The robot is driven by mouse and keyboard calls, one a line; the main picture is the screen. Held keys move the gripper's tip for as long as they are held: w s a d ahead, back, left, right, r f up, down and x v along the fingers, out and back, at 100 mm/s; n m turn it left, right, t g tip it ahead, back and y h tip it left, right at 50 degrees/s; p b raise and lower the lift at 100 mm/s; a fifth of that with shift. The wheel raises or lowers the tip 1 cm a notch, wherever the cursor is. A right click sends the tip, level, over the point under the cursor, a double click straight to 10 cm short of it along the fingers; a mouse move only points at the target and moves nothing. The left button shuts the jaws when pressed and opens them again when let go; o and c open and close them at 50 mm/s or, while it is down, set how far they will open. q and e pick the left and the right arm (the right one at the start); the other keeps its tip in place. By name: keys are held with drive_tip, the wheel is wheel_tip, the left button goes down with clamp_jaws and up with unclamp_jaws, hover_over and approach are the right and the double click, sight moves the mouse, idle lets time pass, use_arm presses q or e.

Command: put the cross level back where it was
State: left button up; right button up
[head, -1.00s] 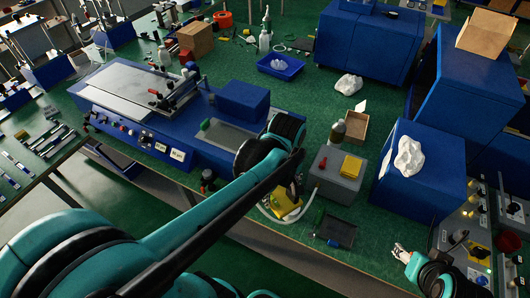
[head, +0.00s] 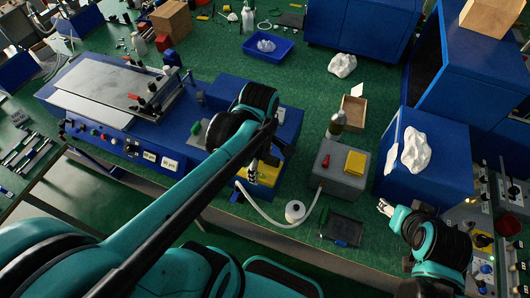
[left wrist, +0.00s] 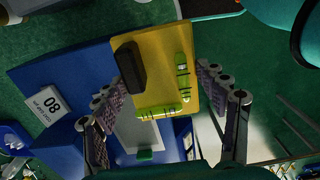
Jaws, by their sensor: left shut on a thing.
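The cross level (left wrist: 152,60) is a yellow plate with a black handle and two green vials set at right angles. My left gripper (left wrist: 164,88) is shut on it, with one finger at each side of the plate. In the head view the yellow cross level (head: 265,173) shows partly below my left gripper (head: 253,168), at the front right end of the blue press (head: 120,135). My arm hides part of it there. Whether it touches a surface below cannot be told. My right gripper (head: 385,207) is beside the blue box at the right; its opening is unclear.
A grey box (head: 338,182) with a yellow pad on top stands right of the level. A pale hose (head: 265,215) loops past a white roll (head: 295,211) in front. A dark tray (head: 343,230) lies near the bench edge. Green bench top shows between them.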

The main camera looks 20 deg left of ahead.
use_arm(q)
drive_tip(key=w+f, duration=0.2)
drive_tip(key=w, duration=0.1)
drive_tip(key=w+a+f+b, duration=0.1)
drive_tip(key=w, duration=0.2)
drive_tip(key=w+f+b, duration=0.1)
drive_tip(key=w+f, duration=0.1)
drive_tip(key=w, duration=0.1)
drive_tip(key=shift+a+f, duration=0.25)
drive_tip(key=shift+f, duration=0.1)
drive_tip(key=shift+f+b, duration=0.4)
drive_tip(key=shift+f, duration=0.1)
wheel_tip(320, 180, down, 3)
drive_tip(key=shift+w+f+b, duration=0.1)
drive_tip(key=shift+b, duration=0.4)
drive_tip(key=shift+f, duration=0.2)
drive_tip(key=o, duration=1.8)
drive_tip(key=shift+r, duration=0.15)
